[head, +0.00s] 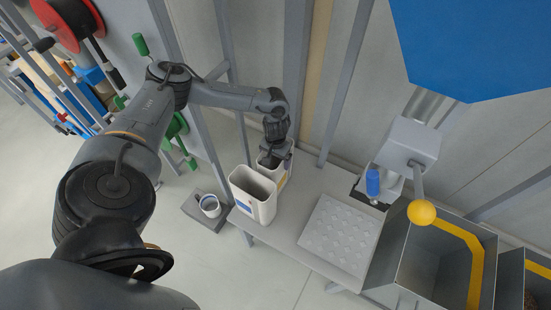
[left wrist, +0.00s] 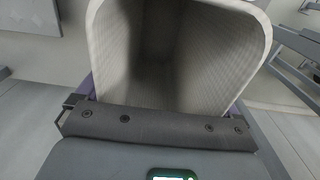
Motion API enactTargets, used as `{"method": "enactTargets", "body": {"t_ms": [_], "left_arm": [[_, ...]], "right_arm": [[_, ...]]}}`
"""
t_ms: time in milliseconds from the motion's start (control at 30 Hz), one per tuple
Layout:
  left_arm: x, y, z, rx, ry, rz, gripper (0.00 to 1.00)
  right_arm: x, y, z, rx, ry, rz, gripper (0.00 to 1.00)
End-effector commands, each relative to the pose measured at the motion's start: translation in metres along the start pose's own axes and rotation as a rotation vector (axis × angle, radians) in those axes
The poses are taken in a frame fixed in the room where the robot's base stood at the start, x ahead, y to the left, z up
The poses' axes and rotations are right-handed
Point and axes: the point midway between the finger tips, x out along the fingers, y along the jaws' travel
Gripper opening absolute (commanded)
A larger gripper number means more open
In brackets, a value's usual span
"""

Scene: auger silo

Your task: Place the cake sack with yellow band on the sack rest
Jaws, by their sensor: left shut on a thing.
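The cake sack with yellow band (head: 284,180) is an open-topped white container on the bench, behind a similar one in the head view. A bit of its yellow band shows on its right side; the rest is hidden. My left gripper (head: 273,156) is shut on its upper rim. In the left wrist view the gripper (left wrist: 155,125) spans the near wall of the open sack (left wrist: 225,60), which looks empty inside. A pale dimpled plate (head: 340,235), possibly the sack rest, lies bare on the bench to the right. My right gripper is not in view.
A white sack with blue band (head: 252,197) stands close in front of the held sack. A metal cup (head: 210,206) sits on a grey block at left. Upright posts rise behind the bench.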

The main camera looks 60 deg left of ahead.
Motion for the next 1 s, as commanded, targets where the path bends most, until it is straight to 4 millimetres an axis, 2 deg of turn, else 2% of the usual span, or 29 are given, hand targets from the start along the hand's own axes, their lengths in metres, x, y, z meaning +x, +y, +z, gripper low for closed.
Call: {"method": "enactTargets", "body": {"t_ms": [100,133,433,567,1000], "left_arm": [[0.003,0.0,0.0,0.0,-0.001,-0.001,0.4],[0.003,0.0,0.0,0.001,0.0,-0.001,0.99],[0.001,0.0,0.0,0.0,0.0,0.0,1.0],[-0.009,0.0,0.0,0.0,0.0,0.001,1.0],[-0.085,0.0,0.0,0.002,0.001,0.001,1.0]], "right_arm": [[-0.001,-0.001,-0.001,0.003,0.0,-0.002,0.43],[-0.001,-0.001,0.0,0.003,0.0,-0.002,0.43],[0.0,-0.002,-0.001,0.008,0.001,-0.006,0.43],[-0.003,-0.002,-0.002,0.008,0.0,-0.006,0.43],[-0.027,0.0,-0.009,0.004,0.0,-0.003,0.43]]}}
